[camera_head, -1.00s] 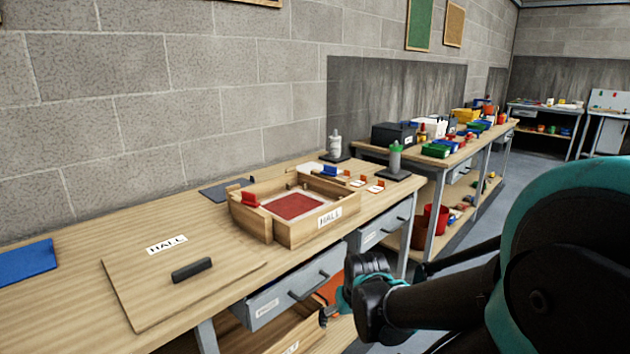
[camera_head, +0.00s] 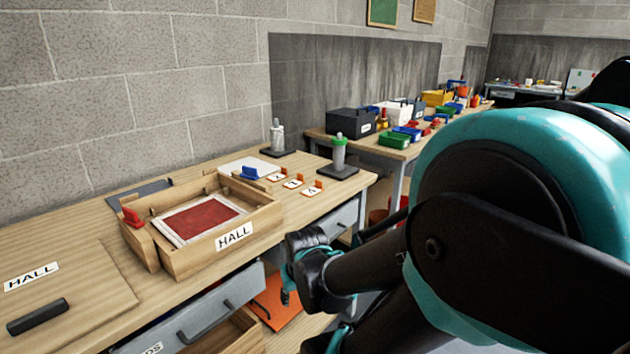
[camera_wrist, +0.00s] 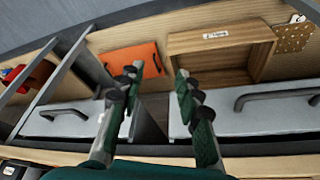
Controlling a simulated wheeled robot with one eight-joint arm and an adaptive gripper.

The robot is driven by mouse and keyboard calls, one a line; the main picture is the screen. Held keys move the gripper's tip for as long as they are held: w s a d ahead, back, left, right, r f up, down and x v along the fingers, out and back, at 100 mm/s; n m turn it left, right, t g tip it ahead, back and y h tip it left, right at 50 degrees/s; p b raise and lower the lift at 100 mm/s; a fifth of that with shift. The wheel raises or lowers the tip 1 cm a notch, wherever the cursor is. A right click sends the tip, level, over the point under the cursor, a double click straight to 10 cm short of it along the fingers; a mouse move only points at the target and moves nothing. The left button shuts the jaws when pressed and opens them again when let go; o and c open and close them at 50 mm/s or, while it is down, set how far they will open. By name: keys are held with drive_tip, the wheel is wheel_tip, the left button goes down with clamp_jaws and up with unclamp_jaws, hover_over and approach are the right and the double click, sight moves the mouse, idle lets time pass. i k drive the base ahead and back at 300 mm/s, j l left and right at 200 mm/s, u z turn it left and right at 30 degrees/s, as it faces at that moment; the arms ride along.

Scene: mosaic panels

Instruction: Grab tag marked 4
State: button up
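Several small white tags with orange clips stand in a row on the bench, behind the right end of the wooden tray. One tag (camera_head: 312,189) is nearest the front edge, another tag (camera_head: 293,183) is in the middle, and a third tag (camera_head: 276,175) is farther back. Their dark marks are too small to read surely, so I cannot tell which is 4. My gripper (camera_wrist: 157,82) is open and empty in the wrist view, pointing down past the bench drawers, with no tag between its fingers. In the head view my arm hangs in front of the bench.
A wooden HALL tray (camera_head: 180,262) with a red panel sits on the bench. Below are an orange sheet (camera_wrist: 132,58) and an open wooden box (camera_wrist: 215,36).

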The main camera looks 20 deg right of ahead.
sight(313, 190)
drive_tip(key=i+l+u, duration=0.1)
drive_tip(key=l, duration=0.4)
drive_tip(key=i+l+u, duration=0.1)
drive_tip(key=l, duration=0.35)
drive_tip(key=i+l+u, duration=0.1)
drive_tip(key=l, duration=0.4)
drive_tip(key=i+l+u, duration=0.15)
drive_tip(key=l, duration=0.4)
drive_tip(key=l+u, duration=0.4)
drive_tip(key=l, duration=0.55)
